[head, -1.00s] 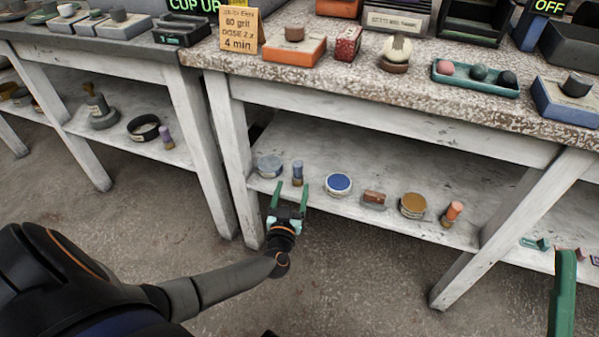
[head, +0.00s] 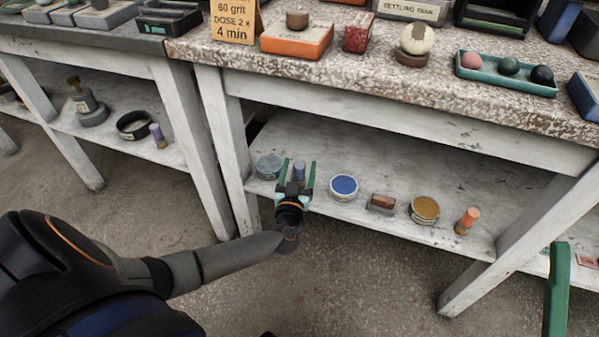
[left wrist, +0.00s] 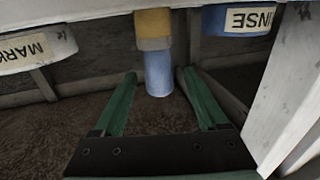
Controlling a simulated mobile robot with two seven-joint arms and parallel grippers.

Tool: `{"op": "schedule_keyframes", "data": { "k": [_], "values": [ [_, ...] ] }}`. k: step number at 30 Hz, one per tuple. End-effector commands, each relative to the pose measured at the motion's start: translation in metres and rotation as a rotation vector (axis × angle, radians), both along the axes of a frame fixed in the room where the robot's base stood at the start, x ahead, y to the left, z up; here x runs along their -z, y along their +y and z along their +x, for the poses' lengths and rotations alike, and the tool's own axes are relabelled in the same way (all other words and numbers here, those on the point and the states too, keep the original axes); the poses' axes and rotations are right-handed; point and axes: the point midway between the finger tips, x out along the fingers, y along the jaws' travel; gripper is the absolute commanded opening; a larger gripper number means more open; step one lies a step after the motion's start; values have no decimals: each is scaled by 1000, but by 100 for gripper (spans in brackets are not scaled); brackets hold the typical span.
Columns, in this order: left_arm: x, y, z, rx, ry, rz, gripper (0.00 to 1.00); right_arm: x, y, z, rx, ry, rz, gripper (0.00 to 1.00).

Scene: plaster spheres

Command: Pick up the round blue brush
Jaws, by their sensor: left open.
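The round blue brush (head: 299,170) stands upright near the front edge of the lower shelf. In the left wrist view, which is upside down, its blue end (left wrist: 158,75) and tan base show. My left gripper (head: 298,163) is open, its green fingers pointing at the shelf. In the head view the brush shows between the fingers; in the left wrist view (left wrist: 158,76) it is between and just beyond the tips, with no visible contact. One green finger of my right gripper (head: 558,285) shows at the lower right; its opening cannot be judged.
On the shelf (head: 330,150), a grey-blue round tin (head: 269,166) stands left of the brush and a blue-topped tin (head: 344,187) right of it. Farther right are a brown block (head: 382,202), an ochre tin (head: 425,209) and an orange-topped piece (head: 467,220). A white table leg (head: 226,150) stands to the left.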

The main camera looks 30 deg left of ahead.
Motion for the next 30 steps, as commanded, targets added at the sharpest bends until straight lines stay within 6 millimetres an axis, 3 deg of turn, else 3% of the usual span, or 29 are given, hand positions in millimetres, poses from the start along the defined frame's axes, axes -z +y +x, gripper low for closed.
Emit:
{"op": "schedule_keyframes", "data": {
  "k": [11,30],
  "values": [
    [0,0,1,-1,0,-1,74,3,0,0,2,3,1,50],
    [0,0,1,0,0,-1,2,3,0,0,2,4,2,50]
  ]
}}
